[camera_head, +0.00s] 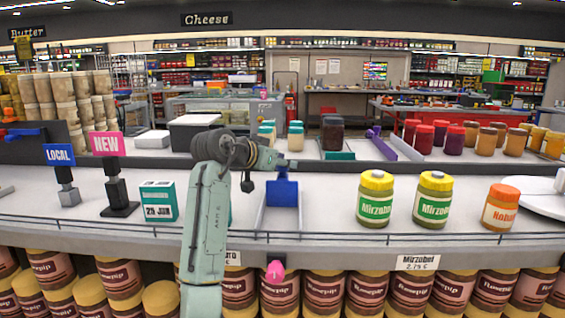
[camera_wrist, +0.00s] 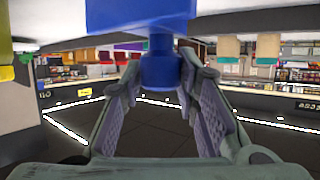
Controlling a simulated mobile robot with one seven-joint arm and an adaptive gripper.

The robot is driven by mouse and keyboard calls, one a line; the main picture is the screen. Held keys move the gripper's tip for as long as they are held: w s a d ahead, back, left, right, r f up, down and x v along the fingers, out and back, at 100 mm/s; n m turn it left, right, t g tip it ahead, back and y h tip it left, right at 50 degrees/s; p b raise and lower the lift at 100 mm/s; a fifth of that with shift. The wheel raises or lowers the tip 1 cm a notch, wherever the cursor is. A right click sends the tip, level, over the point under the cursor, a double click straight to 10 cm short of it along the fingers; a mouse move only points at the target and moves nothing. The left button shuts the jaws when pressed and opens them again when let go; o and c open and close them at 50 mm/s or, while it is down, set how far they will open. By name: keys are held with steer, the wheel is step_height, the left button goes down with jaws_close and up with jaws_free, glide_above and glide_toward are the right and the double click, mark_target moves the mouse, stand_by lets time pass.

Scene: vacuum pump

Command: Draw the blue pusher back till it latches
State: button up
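The blue pusher (camera_head: 283,192) stands upright in a narrow pale track (camera_head: 263,222) on the shelf. In the wrist view its blue body (camera_wrist: 140,14) fills the top, and a blue knob (camera_wrist: 161,70) hangs below it between my fingers. My gripper (camera_wrist: 165,75) is open around the knob, with a visible gap at the left finger; whether the right finger touches it I cannot tell. In the head view my gripper (camera_head: 284,164) is small, just above the pusher and partly hidden by my wrist. A pink knob (camera_head: 275,271) sits at the shelf front below the track.
Two green jars with yellow lids (camera_head: 375,200) and an orange jar (camera_head: 500,208) stand right of the track. A thin rail (camera_head: 330,236) runs along the shelf front.

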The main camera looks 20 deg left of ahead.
steer(key=o, duration=0.4)
steer(key=shift+s, duration=0.1)
steer(key=v, duration=1.2)
steer(key=shift+r, duration=0.15)
